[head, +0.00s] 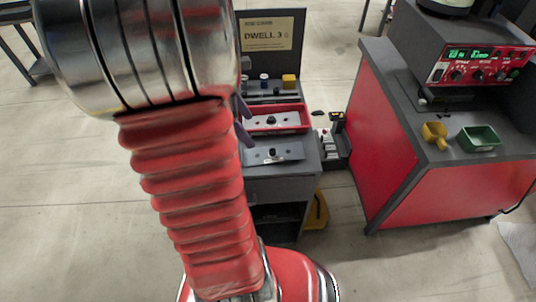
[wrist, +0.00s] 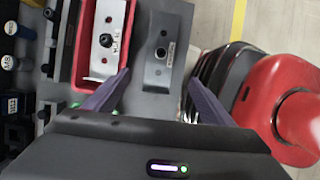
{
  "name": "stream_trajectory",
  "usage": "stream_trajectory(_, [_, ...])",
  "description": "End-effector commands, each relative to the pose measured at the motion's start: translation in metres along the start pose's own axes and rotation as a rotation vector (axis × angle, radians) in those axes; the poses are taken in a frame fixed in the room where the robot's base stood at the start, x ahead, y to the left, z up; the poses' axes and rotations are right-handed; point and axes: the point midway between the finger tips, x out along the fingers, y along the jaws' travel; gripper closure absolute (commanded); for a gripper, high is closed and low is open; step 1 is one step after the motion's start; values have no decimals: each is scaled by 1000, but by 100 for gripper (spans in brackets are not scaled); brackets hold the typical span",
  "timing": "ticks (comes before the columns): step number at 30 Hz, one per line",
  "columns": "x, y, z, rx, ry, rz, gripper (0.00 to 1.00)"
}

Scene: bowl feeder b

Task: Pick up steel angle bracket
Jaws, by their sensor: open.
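A steel bracket (wrist: 165,48), grey with a dark round spot and a small label, lies on the grey cart top in the wrist view. It also shows in the head view (head: 284,153), in front of the red tray. A second, brighter metal piece (wrist: 104,38) with a dark round spot lies inside the red tray (wrist: 80,45); it also shows in the head view (head: 284,118). My gripper (wrist: 160,76) is open, its purple fingers spread and nothing between them. In the wrist view the grey bracket lies just ahead of the fingertips. My arm hides part of the cart in the head view.
A sign reading DWELL (head: 270,32) stands at the cart's back, with small coloured containers (head: 289,81) below it. At right, a red and grey bench (head: 400,150) holds a control box (head: 478,65), a yellow scoop (head: 434,135) and a green tray (head: 478,138).

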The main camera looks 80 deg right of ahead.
Motion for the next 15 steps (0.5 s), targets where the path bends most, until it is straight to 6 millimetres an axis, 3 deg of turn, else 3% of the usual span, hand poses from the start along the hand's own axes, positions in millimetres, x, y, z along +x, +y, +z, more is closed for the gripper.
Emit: stream_trajectory(15, [73, -1, 0, 1, 0, -4, 23])
